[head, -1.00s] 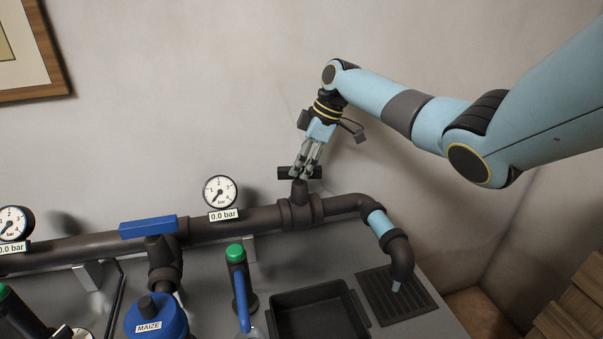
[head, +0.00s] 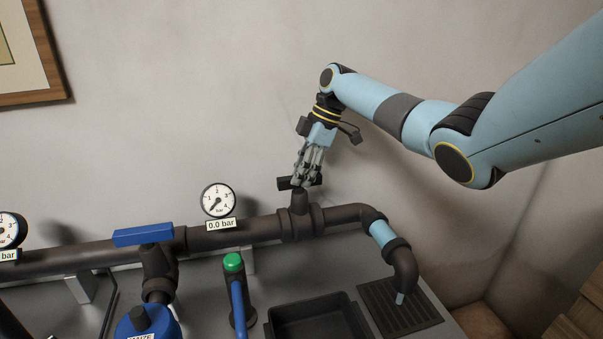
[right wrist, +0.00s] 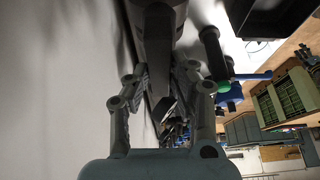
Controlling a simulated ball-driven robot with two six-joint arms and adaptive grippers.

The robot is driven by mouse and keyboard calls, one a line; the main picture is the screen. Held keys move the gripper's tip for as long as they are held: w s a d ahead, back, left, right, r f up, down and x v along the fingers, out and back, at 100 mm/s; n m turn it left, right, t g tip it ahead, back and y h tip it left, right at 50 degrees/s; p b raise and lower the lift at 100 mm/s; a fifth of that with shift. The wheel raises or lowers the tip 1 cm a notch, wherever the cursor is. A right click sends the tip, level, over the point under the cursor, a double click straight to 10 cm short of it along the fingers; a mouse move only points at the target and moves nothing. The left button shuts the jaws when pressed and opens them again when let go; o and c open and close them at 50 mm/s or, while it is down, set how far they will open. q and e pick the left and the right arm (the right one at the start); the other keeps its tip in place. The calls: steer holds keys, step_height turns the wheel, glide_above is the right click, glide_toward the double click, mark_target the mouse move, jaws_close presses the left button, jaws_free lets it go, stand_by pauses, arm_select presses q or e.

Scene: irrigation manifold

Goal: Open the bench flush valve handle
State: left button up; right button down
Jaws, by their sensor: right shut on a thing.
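The flush valve handle (head: 284,184) is a short black bar on top of a stubby valve stem (head: 299,202), on the dark pipe near its right bend. The bar lies crosswise, roughly along the pipe. My right gripper (head: 302,182) comes down from above and is shut on the middle of the bar, with both bar ends sticking out. In the right wrist view my gripper's fingers (right wrist: 165,78) stand on both sides of the dark handle, which is partly hidden between them. My left gripper is in neither view.
A gauge (head: 218,200) reading 0.0 bar stands left of the valve. A blue lever (head: 144,235) lies along the pipe farther left. A green-capped post (head: 233,262), a black tray (head: 275,318) and a drain grate (head: 372,290) are in front.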

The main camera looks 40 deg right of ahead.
steer(key=c, duration=1.2)
jaws_free()
steer(key=shift+o, duration=0.2)
steer(key=v, duration=1.2)
step_height(320, 180, up, 3)
steer(key=p, duration=0.3)
steer(key=shift+p, duration=0.3)
